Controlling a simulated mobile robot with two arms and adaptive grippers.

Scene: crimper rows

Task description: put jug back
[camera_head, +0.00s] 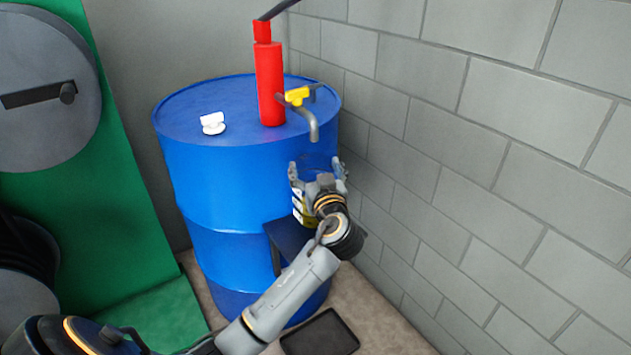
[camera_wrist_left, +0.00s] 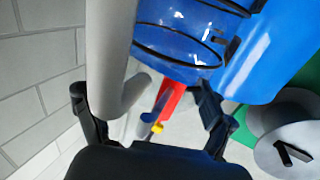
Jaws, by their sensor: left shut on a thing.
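A clear jug (camera_head: 316,161) is held in my left gripper (camera_head: 319,172), in front of the right side of the blue drum (camera_head: 215,180). The drum shows blue through it. In the left wrist view the clear wall and dark rings of the jug (camera_wrist_left: 180,45) show at the top, and the fingers of my left gripper (camera_wrist_left: 146,102) stand apart. A thick grey rounded bar crosses close to that camera; I cannot tell what it belongs to. Much of the jug is hidden by the gripper. My right gripper is not in view.
A red pump (camera_head: 269,85) with a yellow-handled tap (camera_head: 297,97) stands on the drum, its spout above the jug. A white cap (camera_head: 212,123) lies on top. A dark shelf (camera_head: 288,238) is below the gripper. A black tray (camera_head: 320,333) lies on the floor. A block wall (camera_head: 480,150) is close right.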

